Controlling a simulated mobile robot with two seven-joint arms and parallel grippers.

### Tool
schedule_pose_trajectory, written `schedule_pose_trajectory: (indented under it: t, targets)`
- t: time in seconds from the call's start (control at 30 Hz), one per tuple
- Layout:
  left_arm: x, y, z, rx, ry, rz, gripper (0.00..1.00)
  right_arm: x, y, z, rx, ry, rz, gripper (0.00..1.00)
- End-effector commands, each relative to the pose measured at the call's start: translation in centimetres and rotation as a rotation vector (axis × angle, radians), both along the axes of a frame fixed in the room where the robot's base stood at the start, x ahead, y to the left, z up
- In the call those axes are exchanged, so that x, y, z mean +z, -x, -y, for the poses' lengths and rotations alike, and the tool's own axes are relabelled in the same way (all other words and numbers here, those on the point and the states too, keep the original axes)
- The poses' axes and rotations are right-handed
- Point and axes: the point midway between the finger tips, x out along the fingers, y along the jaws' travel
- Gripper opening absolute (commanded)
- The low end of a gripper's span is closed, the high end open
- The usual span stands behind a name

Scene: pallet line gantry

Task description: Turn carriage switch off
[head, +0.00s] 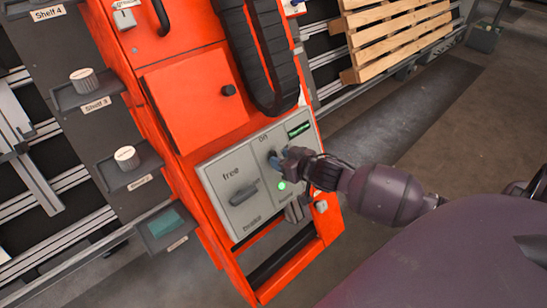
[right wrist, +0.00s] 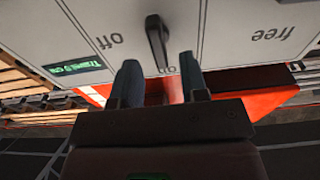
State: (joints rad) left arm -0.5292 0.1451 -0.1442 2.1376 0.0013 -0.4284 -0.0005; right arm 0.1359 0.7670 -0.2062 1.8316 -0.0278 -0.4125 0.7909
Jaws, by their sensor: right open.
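The carriage switch is a dark lever (right wrist: 157,42) on a grey panel (head: 217,178) on the orange carriage. In the right wrist view its narrow end points at the label "on"; "off" is printed to one side. My right gripper (head: 277,160) is at the switch in the head view and hides most of it. In the right wrist view the open gripper (right wrist: 159,82) has a finger on each side of the lever's line, the lever's end near the gap. I cannot tell whether they touch. My left gripper is not in view.
A second lever (head: 244,193), by "free", is left of the switch. A green light (head: 282,185) is lit below it, and a green display (head: 299,130) is at right. A black cable chain (head: 272,95) hangs above. Wooden pallets (head: 390,35) stand behind; small shelves (head: 128,170) are left.

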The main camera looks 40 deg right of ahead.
Motion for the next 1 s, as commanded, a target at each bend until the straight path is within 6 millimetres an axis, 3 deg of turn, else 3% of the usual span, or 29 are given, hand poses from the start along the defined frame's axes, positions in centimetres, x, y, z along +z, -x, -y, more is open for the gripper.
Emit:
schedule_pose_trajectory:
  t: [0.3, 0.67, 0.9, 1.0]
  targets:
    - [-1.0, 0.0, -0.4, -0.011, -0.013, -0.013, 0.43, -1.3, -2.7, -0.2, 0.0, 0.001, -0.002, 0.4]
    - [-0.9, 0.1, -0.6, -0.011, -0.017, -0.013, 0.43, -1.2, -3.1, -0.2, 0.0, 0.001, 0.0, 0.4]
    - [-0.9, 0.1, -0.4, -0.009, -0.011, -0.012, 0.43, -1.2, -3.0, -0.2, 0.0, 0.001, 0.0, 0.04]
    - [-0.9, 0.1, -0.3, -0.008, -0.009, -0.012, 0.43, -1.3, -3.0, -0.2, 0.0, 0.001, 0.0, 0.0]
